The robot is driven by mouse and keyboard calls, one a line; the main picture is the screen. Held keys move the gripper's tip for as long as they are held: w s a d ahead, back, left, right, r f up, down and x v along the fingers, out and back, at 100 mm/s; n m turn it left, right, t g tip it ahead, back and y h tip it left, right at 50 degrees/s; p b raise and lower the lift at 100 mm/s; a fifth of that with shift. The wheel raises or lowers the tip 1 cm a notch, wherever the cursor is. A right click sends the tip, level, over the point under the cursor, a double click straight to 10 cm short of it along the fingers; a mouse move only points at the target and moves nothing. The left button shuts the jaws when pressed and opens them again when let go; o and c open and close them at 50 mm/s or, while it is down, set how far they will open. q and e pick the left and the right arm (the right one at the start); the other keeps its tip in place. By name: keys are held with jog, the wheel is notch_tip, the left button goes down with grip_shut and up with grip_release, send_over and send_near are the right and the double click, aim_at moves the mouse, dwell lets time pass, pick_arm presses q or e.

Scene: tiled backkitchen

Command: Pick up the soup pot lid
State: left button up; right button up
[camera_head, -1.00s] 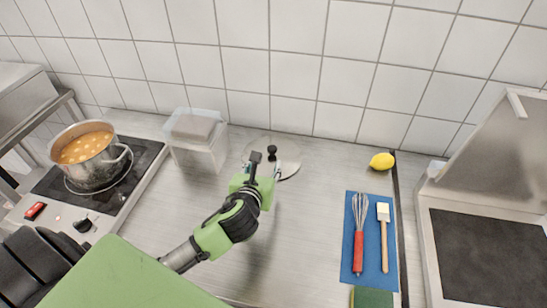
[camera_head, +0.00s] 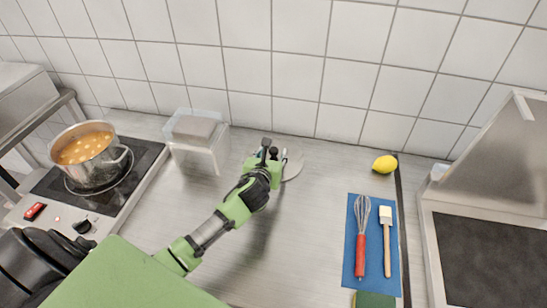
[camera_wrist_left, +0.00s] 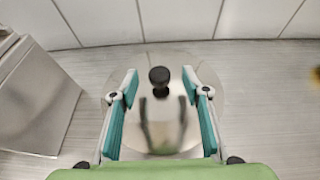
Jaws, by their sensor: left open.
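The soup pot lid (camera_head: 294,171) is a round metal disc lying on the counter near the tiled wall, partly hidden behind my left gripper (camera_head: 272,162) in the head view. In the left wrist view the lid (camera_wrist_left: 217,84) lies flat, with a dark knob (camera_wrist_left: 159,77) at its middle. My left gripper (camera_wrist_left: 160,95) is open, with its teal finger pads on either side of the knob and gaps on both sides. Its dark reflection shows in the lid. The soup pot (camera_head: 90,155), full of orange soup, stands on the stove at the left. My right gripper is not in view.
A clear container (camera_head: 199,154) stands left of the lid. A lemon (camera_head: 384,164) lies to the right, with a blue mat (camera_head: 372,275) bearing a whisk (camera_head: 361,240) and a brush (camera_head: 386,245) in front. The counter between gripper and mat is clear.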

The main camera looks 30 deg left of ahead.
aim_at(274, 149)
pick_arm(q)
jog(key=x, duration=0.3)
jog(key=shift+w+f, duration=0.1)
jog(key=shift+w, duration=0.05)
grip_shut()
